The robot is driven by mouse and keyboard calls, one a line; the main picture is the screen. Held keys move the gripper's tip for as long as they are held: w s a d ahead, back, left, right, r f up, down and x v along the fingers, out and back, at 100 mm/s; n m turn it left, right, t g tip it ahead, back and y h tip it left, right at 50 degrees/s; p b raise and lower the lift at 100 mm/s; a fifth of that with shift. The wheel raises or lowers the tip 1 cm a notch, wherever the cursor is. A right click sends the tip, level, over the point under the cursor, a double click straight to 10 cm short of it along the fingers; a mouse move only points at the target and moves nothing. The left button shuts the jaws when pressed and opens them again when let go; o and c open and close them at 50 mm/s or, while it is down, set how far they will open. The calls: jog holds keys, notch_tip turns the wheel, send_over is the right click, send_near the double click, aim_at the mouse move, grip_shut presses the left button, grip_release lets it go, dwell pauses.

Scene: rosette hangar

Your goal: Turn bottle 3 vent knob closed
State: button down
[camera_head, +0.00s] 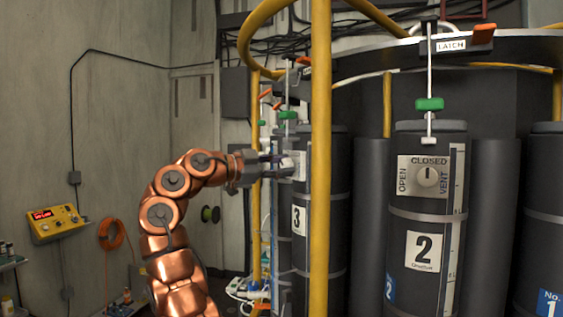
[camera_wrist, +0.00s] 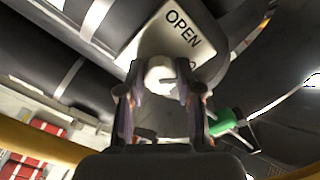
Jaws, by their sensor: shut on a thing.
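Bottle 3 (camera_head: 299,236) is a dark upright cylinder with a white "3" label, partly hidden behind a yellow post. Its vent plate (camera_head: 300,165) is mostly covered by my gripper (camera_head: 268,166) in the head view. In the wrist view the pale plate (camera_wrist: 201,38) shows the word OPEN; the rest of its lettering is hidden. The white round vent knob (camera_wrist: 160,75) sits between the fingers of my gripper (camera_wrist: 161,92), which are closed on its sides.
A yellow post (camera_head: 320,200) stands just right of my gripper. Bottle 2 (camera_head: 412,282) with its own vent knob (camera_head: 427,176) stands farther right. A green clip (camera_wrist: 222,122) is close to my right finger in the wrist view. A yellow control box (camera_head: 56,223) is on the left wall.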

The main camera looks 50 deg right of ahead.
jog(key=m+p, duration=0.2)
jog(key=m, duration=0.2)
jog(key=shift+w+m, duration=0.1)
jog(key=shift+m, duration=0.2)
jog(key=shift+m+p, duration=0.35)
jog(key=shift+m, duration=1.95)
jog(key=c, duration=0.8)
grip_release()
jog(key=shift+o, duration=0.2)
jog(key=shift+a, duration=0.1)
jog(key=v, duration=1.2)
jog(key=shift+r, duration=0.15)
